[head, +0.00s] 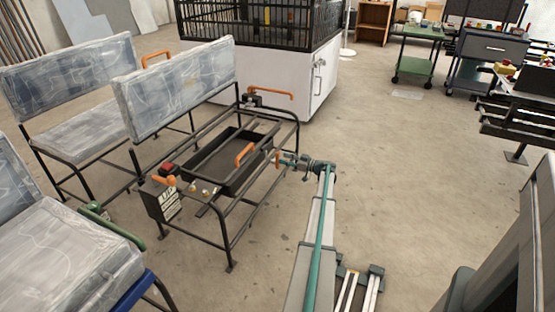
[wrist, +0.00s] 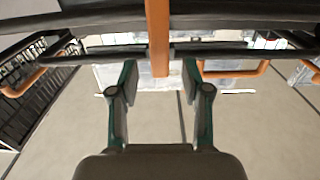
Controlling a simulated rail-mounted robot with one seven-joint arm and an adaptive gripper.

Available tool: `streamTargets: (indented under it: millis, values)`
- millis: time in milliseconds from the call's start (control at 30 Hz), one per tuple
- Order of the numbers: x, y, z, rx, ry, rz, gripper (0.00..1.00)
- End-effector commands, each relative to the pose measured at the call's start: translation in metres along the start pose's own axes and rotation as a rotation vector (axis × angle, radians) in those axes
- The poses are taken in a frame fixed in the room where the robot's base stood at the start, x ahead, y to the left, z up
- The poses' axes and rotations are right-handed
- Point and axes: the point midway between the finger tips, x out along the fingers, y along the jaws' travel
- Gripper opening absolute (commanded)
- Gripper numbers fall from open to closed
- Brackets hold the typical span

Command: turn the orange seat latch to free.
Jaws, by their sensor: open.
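An orange upright bar, which looks like the seat latch (head: 277,160), stands at the right side of the black tube seat frame (head: 235,222) in the head view. In the wrist view the orange bar (wrist: 158,38) runs down from the top edge, between my fingertips. My gripper (head: 286,160) reaches in from the right at the frame's side. Its fingers (wrist: 160,82) are open, with a gap on each side of the bar. I cannot tell how the latch is set. The bar's upper end is cut off in the wrist view.
Other orange handles sit mid-frame (head: 244,154), at the rear (head: 270,94) and by a label panel (head: 164,181). A black tray (head: 225,180) lies inside the frame. Worn grey seats (head: 180,85) stand left. Open floor (head: 400,150) lies to the right.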

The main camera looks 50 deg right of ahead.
Motion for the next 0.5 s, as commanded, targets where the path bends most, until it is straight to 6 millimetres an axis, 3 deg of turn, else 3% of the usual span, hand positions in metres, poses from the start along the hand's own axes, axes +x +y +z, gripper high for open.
streamTargets:
  millis: [200,500]
  values:
    - [0.032,0.001,0.001,0.000,0.000,0.000,0.48]
    - [0.045,0.000,-0.001,0.000,0.001,0.001,0.48]
